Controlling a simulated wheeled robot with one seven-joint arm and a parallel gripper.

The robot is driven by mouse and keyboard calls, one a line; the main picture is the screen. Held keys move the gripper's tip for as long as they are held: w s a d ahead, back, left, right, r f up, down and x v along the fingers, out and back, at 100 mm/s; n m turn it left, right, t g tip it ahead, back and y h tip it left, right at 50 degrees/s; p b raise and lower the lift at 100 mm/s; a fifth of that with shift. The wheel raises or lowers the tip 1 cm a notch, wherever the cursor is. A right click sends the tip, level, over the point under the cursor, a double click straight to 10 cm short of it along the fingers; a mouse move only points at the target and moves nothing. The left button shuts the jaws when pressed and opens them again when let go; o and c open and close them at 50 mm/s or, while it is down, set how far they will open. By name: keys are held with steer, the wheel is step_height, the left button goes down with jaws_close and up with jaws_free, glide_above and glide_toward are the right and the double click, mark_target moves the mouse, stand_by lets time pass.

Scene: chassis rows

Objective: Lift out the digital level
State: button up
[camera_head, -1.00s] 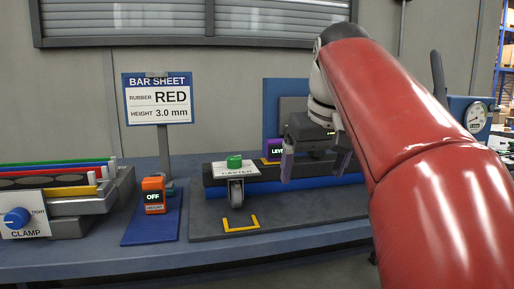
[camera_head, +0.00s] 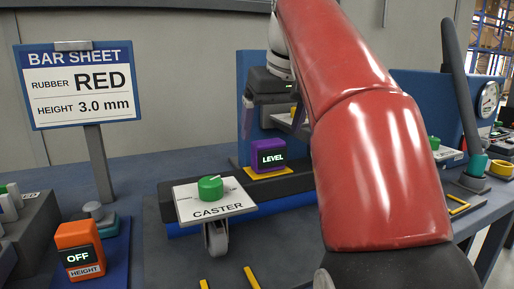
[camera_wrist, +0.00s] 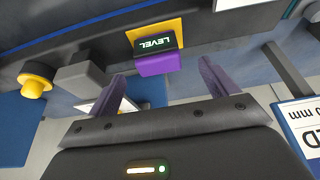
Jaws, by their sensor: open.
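The digital level (camera_head: 268,158) is a small purple block with a dark screen reading LEVEL. It sits on a yellow pad on the dark bar, behind and right of the caster plate. It also shows in the wrist view (camera_wrist: 157,64), top centre, between the lines of the two fingers. My gripper (camera_head: 273,119) has purple fingers spread apart and empty. In the head view it appears above the level, apart from it. In the wrist view, my gripper (camera_wrist: 163,75) has a finger on each side of the level's picture, touching neither side.
The caster plate (camera_head: 214,203) with its green knob stands front left of the level. An orange height gauge (camera_head: 78,249) reading OFF is at lower left, below the BAR SHEET sign (camera_head: 80,84). A blue panel (camera_head: 244,83) rises behind the level. A dark upright lever (camera_head: 455,95) stands right.

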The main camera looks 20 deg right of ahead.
mark_target(269, 142)
steer(key=x, duration=0.2)
steer(key=b+x, duration=0.1)
steer(key=x, duration=0.2)
steer(key=b+x, duration=0.1)
steer(key=x, duration=0.1)
steer(key=shift+w+d+f, duration=0.2)
steer(key=shift+w, duration=0.2)
steer(key=shift+c, duration=0.3)
